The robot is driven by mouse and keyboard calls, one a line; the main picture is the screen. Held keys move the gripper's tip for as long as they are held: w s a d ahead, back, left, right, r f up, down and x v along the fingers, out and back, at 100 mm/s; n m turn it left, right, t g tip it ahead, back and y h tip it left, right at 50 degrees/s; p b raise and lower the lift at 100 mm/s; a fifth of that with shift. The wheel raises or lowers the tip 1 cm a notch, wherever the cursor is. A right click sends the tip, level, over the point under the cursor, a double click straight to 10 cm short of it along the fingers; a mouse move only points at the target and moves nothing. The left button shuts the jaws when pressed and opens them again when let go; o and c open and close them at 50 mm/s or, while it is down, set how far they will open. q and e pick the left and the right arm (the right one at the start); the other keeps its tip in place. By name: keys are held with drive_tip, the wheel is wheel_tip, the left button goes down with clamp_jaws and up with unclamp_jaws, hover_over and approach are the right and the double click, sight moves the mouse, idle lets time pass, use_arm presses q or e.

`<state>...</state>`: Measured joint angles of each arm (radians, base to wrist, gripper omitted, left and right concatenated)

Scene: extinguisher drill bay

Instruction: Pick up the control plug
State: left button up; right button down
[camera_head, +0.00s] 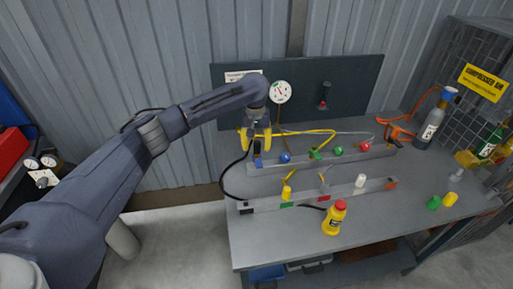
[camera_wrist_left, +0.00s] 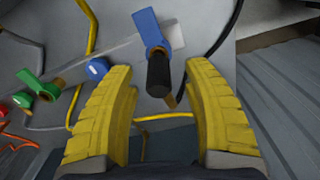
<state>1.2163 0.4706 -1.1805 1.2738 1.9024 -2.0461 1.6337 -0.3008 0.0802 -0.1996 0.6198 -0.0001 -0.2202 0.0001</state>
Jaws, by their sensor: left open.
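My left gripper (camera_head: 256,139) is open, with its yellow fingers above the left end of the rear grey rail (camera_head: 325,160). In the left wrist view, my gripper (camera_wrist_left: 163,100) has a black cylinder (camera_wrist_left: 159,75) between and just beyond its fingers, apart from both. The cylinder sits at a blue lever-like part (camera_wrist_left: 152,30). I cannot tell for certain which piece is the control plug. Yellow (camera_head: 286,192) and white (camera_head: 360,181) plug-like pieces stand on the front rail (camera_head: 250,208). My right gripper is not in view.
A yellow bottle (camera_head: 334,219) stands at the bench's front. A round gauge (camera_head: 280,92) is near the back panel (camera_head: 350,85). A black cable (camera_head: 226,178) runs along the left edge. Bare bench lies front left.

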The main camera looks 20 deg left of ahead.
use_arm(q)
drive_tip(key=shift+c, duration=0.3)
clamp_jaws()
drive_tip(key=shift+r, duration=0.1)
wheel_tip(320, 180, up, 20)
idle(0.8)
